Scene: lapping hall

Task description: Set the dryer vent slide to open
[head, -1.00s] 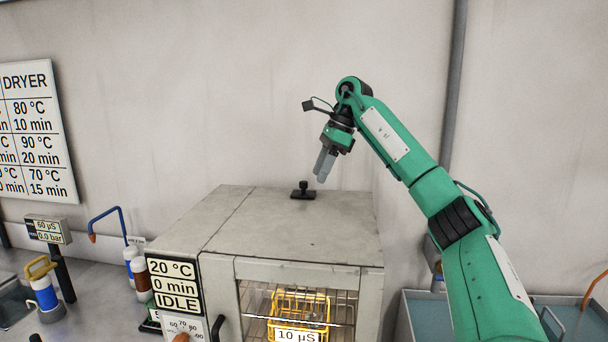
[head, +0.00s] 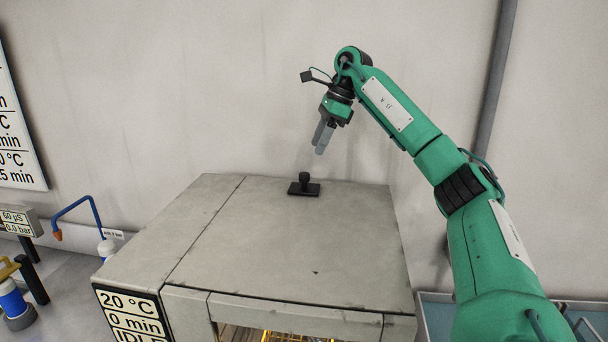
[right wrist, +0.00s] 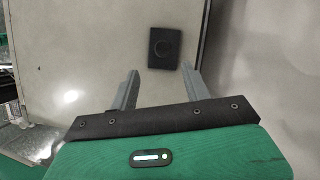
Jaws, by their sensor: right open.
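The dryer (head: 300,245) is a grey box cabinet. Its vent slide (head: 304,181), a small black plate with an upright knob, sits on the dryer top near the back edge. In the right wrist view the vent slide (right wrist: 165,47) shows from above, just beyond and between the finger tips. My right gripper (head: 321,150) is above the slide and slightly to its right, fingers pointing down, apart from the knob. It also shows in the right wrist view (right wrist: 160,78), open with nothing between its fingers. Slide markings cannot be read. My left gripper is not in view.
The dryer's display (head: 134,314) reads 20 °C and 0 min. A wall stands close behind the dryer, with a grey pipe (head: 494,90) at right. A blue spout (head: 76,208) stands at left. The dryer top around the slide is clear.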

